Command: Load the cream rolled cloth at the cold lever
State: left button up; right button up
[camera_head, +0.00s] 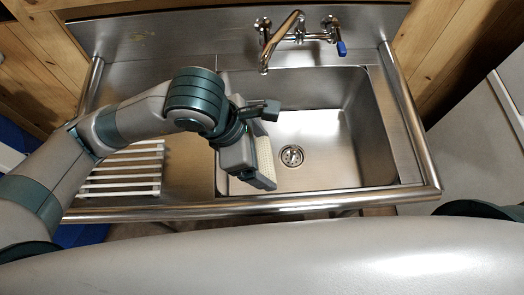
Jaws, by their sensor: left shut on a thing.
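My left gripper (266,147) reaches in from the left over the left part of the sink basin (335,135). It is shut on the cream rolled cloth (264,157), which shows as a narrow upright strip between the fingers. Part of the cloth is hidden by the gripper. The cold lever (341,48) is the blue-tipped handle at the right end of the wall faucet (290,38), apart from the cloth and up to its right. My right gripper is not in view.
A white slatted rack (122,172) lies on the drainboard at the left, partly under my left arm. The drain (292,156) sits in the otherwise bare basin. A raised steel rim (330,199) runs along the front. A pale cabinet (465,130) stands at the right.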

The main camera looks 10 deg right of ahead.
pick_arm(q)
jog(key=shift+w, duration=0.2)
jog(key=w+d+f+b, duration=0.1)
jog(key=w+f+b, duration=0.1)
jog(key=w, duration=1.1)
jog(key=shift+w+d+f+b, duration=0.15)
jog(key=shift+w+f+b, duration=0.2)
jog(key=shift+b, duration=0.5)
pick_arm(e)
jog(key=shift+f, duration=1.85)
pick_arm(q)
jog(key=shift+s, duration=0.1)
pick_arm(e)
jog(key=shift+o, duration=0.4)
